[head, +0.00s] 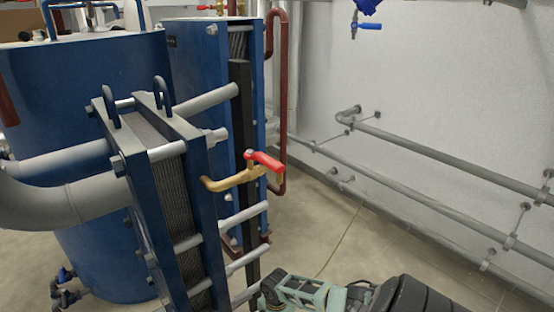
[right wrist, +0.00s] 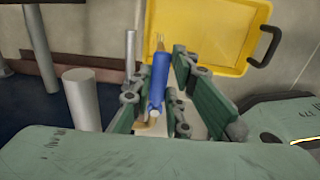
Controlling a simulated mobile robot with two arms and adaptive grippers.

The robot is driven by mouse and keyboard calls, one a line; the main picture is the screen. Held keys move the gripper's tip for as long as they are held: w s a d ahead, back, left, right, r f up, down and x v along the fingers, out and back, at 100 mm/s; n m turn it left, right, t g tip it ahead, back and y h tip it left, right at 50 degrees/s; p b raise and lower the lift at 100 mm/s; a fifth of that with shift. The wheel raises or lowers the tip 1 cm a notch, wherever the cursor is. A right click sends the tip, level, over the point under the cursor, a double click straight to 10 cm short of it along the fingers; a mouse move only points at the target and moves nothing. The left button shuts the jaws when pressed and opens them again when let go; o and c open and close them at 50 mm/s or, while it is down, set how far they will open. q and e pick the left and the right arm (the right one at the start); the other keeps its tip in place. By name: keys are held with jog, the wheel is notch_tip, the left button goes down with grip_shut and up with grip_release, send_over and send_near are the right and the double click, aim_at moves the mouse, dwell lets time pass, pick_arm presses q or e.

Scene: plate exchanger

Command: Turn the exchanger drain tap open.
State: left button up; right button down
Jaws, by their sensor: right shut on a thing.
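My right gripper is shut on this lever. In the head view my right gripper (head: 298,290) is low, right of the plate exchanger (head: 205,225), and this lever does not show there. A red-handled brass tap (head: 262,162) sits higher on the exchanger, apart from the gripper. My left gripper is not seen.
A yellow tray (right wrist: 204,70) with a dark handle lies beyond the fingers in the right wrist view. Grey tie rods and a pipe stub (right wrist: 82,98) are close on the left. Grey pipes (head: 420,152) run along the right wall. The floor (head: 345,235) between is open.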

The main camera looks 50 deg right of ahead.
jog(key=shift+w, duration=0.1)
jog(key=c, duration=1.7)
grip_release()
jog(key=shift+o, duration=0.2)
jog(key=shift+r, duration=0.1)
notch_tip(320, 180, up, 12)
